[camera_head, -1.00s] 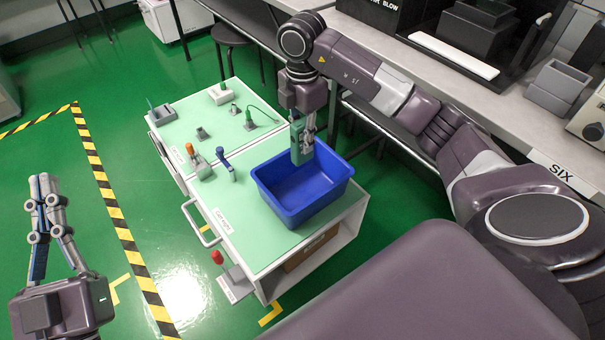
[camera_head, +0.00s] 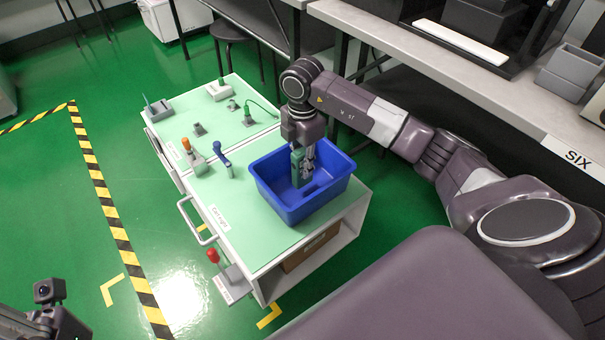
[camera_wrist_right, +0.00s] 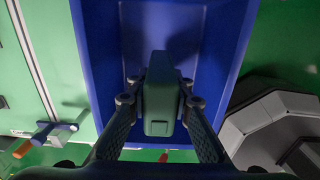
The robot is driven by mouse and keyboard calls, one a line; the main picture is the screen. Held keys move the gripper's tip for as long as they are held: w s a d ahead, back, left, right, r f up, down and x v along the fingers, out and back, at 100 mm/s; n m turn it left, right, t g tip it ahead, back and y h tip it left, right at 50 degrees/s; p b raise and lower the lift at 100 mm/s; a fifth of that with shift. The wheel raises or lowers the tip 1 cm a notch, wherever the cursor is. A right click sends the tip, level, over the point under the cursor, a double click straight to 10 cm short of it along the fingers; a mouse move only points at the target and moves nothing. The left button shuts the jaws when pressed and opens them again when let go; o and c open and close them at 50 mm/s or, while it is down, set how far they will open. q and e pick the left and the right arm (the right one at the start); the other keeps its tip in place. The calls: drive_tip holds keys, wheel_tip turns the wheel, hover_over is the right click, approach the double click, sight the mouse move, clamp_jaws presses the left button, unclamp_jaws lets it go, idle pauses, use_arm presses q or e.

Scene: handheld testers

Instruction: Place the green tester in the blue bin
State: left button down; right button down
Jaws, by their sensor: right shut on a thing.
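The blue bin (camera_head: 272,198) stands on the right part of the light-green cart top, open upward. The green tester (camera_head: 297,170) is upright in my right gripper (camera_head: 304,172), inside the bin's opening. In the right wrist view the green tester (camera_wrist_right: 160,105) sits between the two fingers of the right gripper (camera_wrist_right: 160,112), which are closed on its sides. The blue bin (camera_wrist_right: 228,60) surrounds it there. Whether the tester touches the bin floor cannot be told. Only a part of my left wrist shows at the bottom left; its fingers are out of frame.
A red-knobbed device (camera_head: 222,270) is at the cart's front. A grey bench (camera_head: 480,85) runs behind my right arm.

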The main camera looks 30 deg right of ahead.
wheel_tip(320, 180, down, 3)
drive_tip(key=shift+f+b, duration=0.2)
drive_tip(key=shift+b, duration=0.3)
drive_tip(key=shift+r, duration=0.1)
drive_tip(key=c, duration=2.2)
unclamp_jaws()
drive_tip(key=shift+f, duration=0.2)
drive_tip(key=o, duration=0.5)
drive_tip(key=shift+c, duration=0.2)
drive_tip(key=shift+r, duration=0.1)
